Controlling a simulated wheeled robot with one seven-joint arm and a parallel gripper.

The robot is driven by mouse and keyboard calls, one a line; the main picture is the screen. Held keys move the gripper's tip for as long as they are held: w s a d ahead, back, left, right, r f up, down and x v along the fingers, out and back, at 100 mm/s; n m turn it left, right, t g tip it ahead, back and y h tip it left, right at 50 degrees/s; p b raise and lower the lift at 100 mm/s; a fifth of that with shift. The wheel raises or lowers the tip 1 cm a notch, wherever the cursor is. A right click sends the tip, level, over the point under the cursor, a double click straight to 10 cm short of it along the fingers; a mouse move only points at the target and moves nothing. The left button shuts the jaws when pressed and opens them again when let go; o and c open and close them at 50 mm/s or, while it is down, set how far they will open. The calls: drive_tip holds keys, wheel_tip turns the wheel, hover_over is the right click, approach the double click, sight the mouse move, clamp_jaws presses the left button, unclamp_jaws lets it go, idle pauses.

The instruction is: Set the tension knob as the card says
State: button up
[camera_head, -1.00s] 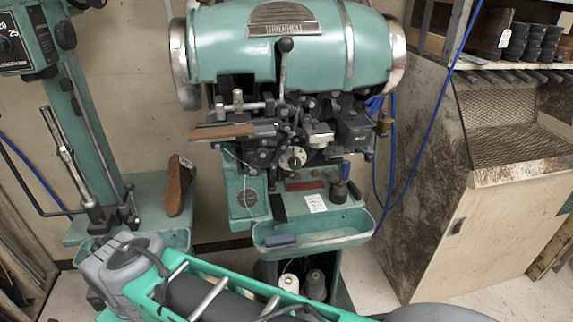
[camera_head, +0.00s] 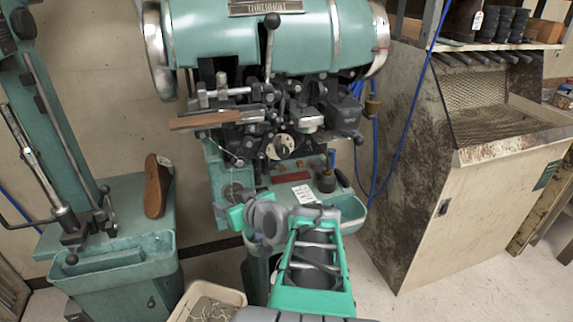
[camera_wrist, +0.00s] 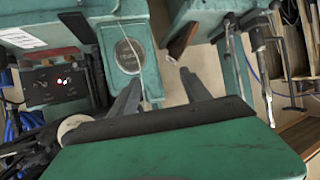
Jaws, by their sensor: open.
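The stitcher's pale round dial with a dark centre (camera_head: 283,146), likely the tension knob, faces forward on the head of the green machine. Its setting is too small to read. The white printed card (camera_head: 301,194) lies on the machine's lower shelf; it also shows at the left of the wrist view (camera_wrist: 20,38). Its print is not legible. My gripper (camera_wrist: 160,77) is open and empty, its two grey fingers apart over the gap beside the machine's base. In the head view my arm reaches up in front of the shelf, below the dial, and the fingertips are hard to make out.
A lever with a black ball (camera_head: 271,22) rises above the mechanism. A brown sole-like piece (camera_head: 157,186) stands on the green bench at left. A dark cylinder (camera_head: 326,181) sits beside the card. A worn cabinet (camera_head: 420,175) stands at right, and a pale bin (camera_head: 205,300) below.

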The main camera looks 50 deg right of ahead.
sight(284, 154)
drive_tip(key=s+d+r+m+t+h+b, duration=0.1)
drive_tip(key=s+d+r+m+t+h, duration=0.2)
drive_tip(key=d, duration=0.4)
drive_tip(key=s+d+r+m+h, duration=0.1)
drive_tip(key=s+d+r+h, duration=0.3)
drive_tip(key=d, duration=0.3)
drive_tip(key=x, duration=0.2)
drive_tip(key=p+x, duration=0.1)
drive_tip(key=x, duration=0.3)
drive_tip(key=shift+w+d+f+p, duration=0.15)
drive_tip(key=shift+d+f+p, duration=0.2)
drive_tip(key=shift+f, duration=0.05)
drive_tip(key=shift+w+d, duration=0.2)
drive_tip(key=shift+w, duration=0.1)
clamp_jaws()
